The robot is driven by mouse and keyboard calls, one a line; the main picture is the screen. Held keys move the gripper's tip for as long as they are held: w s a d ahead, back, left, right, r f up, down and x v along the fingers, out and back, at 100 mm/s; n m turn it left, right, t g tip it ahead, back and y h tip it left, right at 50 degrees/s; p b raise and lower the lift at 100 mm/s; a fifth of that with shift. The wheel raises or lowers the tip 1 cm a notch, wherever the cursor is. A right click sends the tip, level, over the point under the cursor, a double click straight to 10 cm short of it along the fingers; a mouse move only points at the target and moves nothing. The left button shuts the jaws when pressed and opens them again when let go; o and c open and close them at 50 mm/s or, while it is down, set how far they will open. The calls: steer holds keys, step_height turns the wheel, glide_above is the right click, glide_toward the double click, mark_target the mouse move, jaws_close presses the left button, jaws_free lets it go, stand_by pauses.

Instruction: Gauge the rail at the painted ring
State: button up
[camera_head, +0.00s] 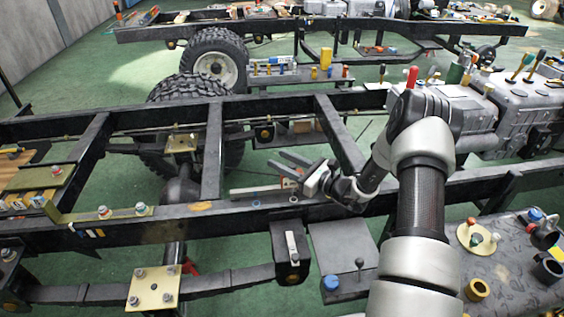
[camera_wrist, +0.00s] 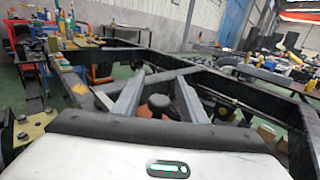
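The black near chassis rail (camera_head: 150,228) runs across the head view, with a tan worn patch (camera_head: 202,206) on its top. I cannot make out a painted ring or tell which thing is a gauge. My gripper (camera_head: 277,160) is above the frame opening, behind the near rail, pointing left. Its two grey fingers are spread apart. In the wrist view, my gripper (camera_wrist: 158,98) also shows spread fingers, with a dark round thing (camera_wrist: 160,103) and orange-red parts beyond and between them. Nothing appears clamped between the fingers.
Cross members (camera_head: 213,150) join the near and far rails. A grey engine block (camera_head: 480,110) with upright tools stands at right. A tyre (camera_head: 212,60) and a second chassis (camera_head: 150,32) lie behind. Green floor shows between the rails.

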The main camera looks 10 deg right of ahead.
steer(key=shift+w+a, duration=0.1)
steer(key=shift+c, duration=0.4)
jaws_close()
steer(key=a, duration=1.2)
steer(key=shift+o, duration=0.4)
jaws_free()
steer(key=shift+d, duration=0.15)
